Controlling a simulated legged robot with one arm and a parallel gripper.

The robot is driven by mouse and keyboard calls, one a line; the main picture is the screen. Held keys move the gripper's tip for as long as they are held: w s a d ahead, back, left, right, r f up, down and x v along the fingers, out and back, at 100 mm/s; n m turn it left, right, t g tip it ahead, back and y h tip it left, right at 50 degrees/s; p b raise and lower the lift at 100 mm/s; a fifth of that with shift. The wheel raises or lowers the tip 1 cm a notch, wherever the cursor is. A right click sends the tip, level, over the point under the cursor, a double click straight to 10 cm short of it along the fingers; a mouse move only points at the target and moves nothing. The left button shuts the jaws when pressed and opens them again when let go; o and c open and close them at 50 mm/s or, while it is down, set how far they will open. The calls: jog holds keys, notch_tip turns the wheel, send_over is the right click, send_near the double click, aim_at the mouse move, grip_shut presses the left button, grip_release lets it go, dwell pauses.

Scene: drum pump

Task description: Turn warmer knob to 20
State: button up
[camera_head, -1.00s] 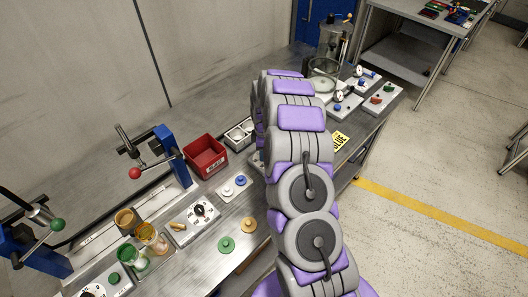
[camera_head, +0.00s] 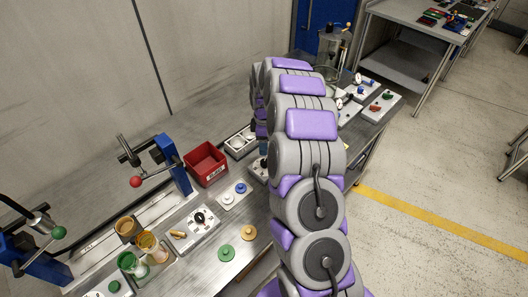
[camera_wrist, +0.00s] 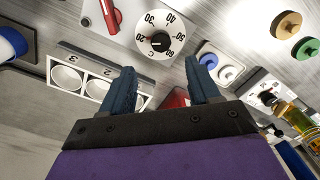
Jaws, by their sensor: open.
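The warmer knob (camera_wrist: 160,41) is a round black knob on a white dial plate (camera_wrist: 209,8) marked with numbers from 20 to 60 and a C. It shows at the top middle of the wrist view. Its exact pointer direction is too small to tell. My gripper (camera_wrist: 160,66) is open and empty, with two blue fingers. In the picture, the knob lies just beyond the fingertips and between their lines, with no contact visible. In the head view my arm covers the gripper and the warmer dial.
A red switch (camera_wrist: 108,15) sits beside the dial. A double cup holder (camera_wrist: 85,78) is next to the plate. On the bench in the head view stand a red bin (camera_head: 205,163), a second dial panel (camera_head: 200,218) and a blue press (camera_head: 172,163). A glass vessel (camera_head: 328,72) stands at the back.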

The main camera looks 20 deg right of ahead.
notch_tip(320, 180, up, 8)
jog(key=shift+w+f+p, duration=0.15)
jog(key=shift+f+p, duration=0.05)
jog(key=shift+p, duration=0.1)
dwell(0.3)
jog(key=s+a+r+m+b, duration=0.1)
jog(key=s+a+r+m, duration=0.15)
jog(key=s, duration=0.35)
jog(key=s+a+r+m, duration=0.1)
jog(key=s+a+r, duration=0.3)
jog(key=s, duration=0.3)
jog(key=s+a+r+m+b, duration=0.1)
jog(key=s+a+r+m, duration=0.1)
jog(key=s+a+r, duration=0.3)
jog(key=s+f+m, duration=0.1)
jog(key=s+m, duration=0.2)
jog(key=s, duration=0.9)
jog(key=s+f+m+g+b, duration=0.1)
jog(key=s+m, duration=0.3)
jog(key=s, duration=0.9)
jog(key=shift+s+a+f, duration=0.3)
jog(key=shift+a, duration=0.15)
